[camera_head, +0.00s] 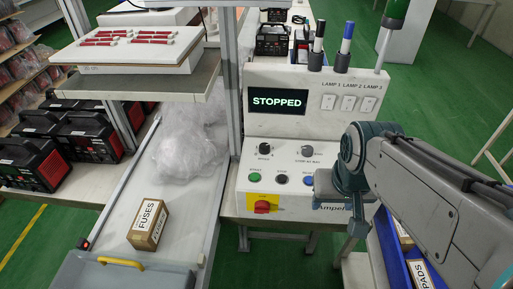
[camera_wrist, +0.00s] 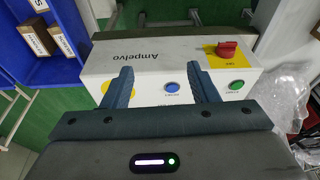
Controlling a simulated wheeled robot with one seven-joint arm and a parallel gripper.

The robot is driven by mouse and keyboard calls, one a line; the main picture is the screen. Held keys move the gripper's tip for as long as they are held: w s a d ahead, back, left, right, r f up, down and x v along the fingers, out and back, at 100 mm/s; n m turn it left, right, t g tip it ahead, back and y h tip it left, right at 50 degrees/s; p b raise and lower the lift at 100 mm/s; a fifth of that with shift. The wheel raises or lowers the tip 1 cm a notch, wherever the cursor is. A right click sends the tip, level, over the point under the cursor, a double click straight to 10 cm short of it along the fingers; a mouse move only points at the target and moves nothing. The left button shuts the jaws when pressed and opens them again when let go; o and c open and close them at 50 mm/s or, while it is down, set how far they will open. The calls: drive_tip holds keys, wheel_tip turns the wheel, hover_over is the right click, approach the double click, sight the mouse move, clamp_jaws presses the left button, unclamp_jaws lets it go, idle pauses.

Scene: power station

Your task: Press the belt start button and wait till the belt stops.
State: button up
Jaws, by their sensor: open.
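A white control box (camera_head: 290,155) stands in the middle of the head view, its screen (camera_head: 277,101) reading STOPPED. Its lower panel carries a green button (camera_head: 255,177), a dark button (camera_head: 282,179) and a blue button (camera_head: 308,180). In the wrist view the green button (camera_wrist: 236,85) is labelled START and the blue button (camera_wrist: 172,87) lies between my fingers in the picture. My gripper (camera_wrist: 159,70) is open and empty, over the panel's blue-button end; the green button is outside the right finger. The light belt (camera_head: 188,225) runs left of the box.
A red rotary switch (camera_head: 265,207) on yellow sits below the green button. A FUSES carton (camera_head: 148,224) and clear plastic wrap (camera_head: 185,155) lie on the belt. A metal post (camera_head: 229,75) stands just left of the box. A blue bin (camera_head: 388,250) is at lower right.

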drive_tip(key=shift+c, duration=0.3)
clamp_jaws()
idle(1.5)
